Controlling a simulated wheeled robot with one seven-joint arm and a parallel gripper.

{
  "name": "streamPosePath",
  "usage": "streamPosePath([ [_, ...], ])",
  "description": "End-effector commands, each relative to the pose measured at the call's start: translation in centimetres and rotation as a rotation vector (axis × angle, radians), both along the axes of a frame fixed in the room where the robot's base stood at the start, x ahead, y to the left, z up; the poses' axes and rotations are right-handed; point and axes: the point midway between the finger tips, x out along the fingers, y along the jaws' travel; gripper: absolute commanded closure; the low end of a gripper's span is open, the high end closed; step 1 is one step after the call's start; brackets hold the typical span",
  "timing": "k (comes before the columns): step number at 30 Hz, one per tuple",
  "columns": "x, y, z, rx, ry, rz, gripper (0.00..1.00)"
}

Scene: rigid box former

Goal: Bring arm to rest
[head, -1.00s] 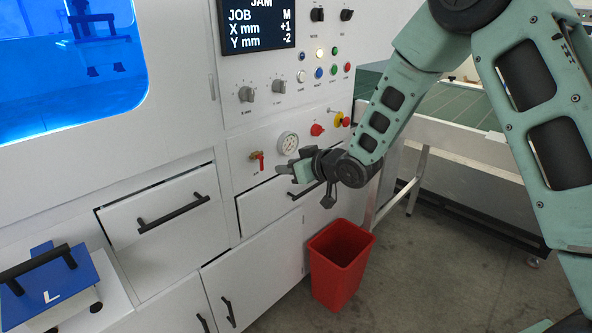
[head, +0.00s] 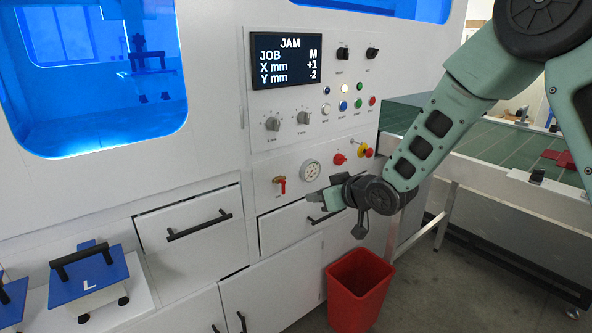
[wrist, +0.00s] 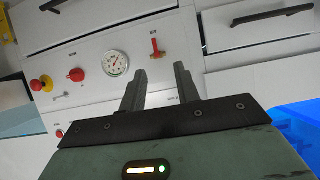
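My gripper (head: 322,198) is at the end of my bent green arm, in front of the machine's lower panel in the head view. In the wrist view its two fingers (wrist: 160,92) stand apart with nothing between them. Beyond the fingers are a pressure gauge (wrist: 115,63) and a red-handled valve (wrist: 155,47). The gripper appears to be clear of the panel, but the exact gap cannot be told.
A red bin (head: 358,290) stands on the floor below my gripper. A drawer (head: 190,228) sits slightly open at the left. A blue plate marked L (head: 90,278) rests on a white shelf. A conveyor table (head: 500,160) lies at the right.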

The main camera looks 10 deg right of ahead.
Motion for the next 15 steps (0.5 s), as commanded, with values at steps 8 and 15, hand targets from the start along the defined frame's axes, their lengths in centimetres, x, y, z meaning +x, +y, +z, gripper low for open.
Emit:
streamPosePath([
  [8, -15.1, 4.1, 5.5, -0.233, 0.373, 0.038, 0.68],
  [15, -31.1, 2.8, 8.2, -0.455, 0.704, 0.109, 0.68],
])
